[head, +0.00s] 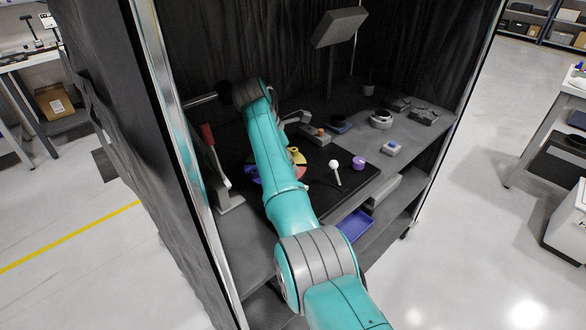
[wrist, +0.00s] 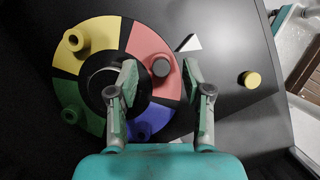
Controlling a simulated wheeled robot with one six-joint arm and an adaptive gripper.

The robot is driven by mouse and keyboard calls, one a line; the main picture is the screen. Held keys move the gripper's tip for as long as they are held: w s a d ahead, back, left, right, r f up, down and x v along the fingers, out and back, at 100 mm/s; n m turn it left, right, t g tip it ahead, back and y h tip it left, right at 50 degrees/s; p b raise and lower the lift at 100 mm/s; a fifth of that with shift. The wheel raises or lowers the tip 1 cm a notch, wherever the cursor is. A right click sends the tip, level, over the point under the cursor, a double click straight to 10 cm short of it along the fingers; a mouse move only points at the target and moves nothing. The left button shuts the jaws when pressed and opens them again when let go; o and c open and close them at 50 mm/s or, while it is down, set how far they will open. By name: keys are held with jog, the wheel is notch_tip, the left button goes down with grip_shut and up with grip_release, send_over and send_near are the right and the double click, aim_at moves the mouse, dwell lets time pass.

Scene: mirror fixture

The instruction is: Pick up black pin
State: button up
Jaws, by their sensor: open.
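My gripper (wrist: 160,78) is open, with one finger to the left of the pin and one to the right. The fingers appear apart from it; the height gap is hard to judge. In the head view, my arm hides the gripper and most of the disc (head: 299,157); I cannot make out the pin there.
Yellow (wrist: 75,40), green (wrist: 71,114) and blue (wrist: 140,129) pegs stand on the other sectors. A yellow-topped piece (wrist: 250,79) and a white triangle (wrist: 189,43) lie to the right. In the head view, a white-balled stick (head: 335,170) and purple piece (head: 359,162) stand nearby.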

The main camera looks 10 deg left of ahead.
jog(key=shift+d+f, duration=0.25)
jog(key=shift+f, duration=0.3)
jog(key=c, duration=0.9)
jog(key=shift+c, duration=0.2)
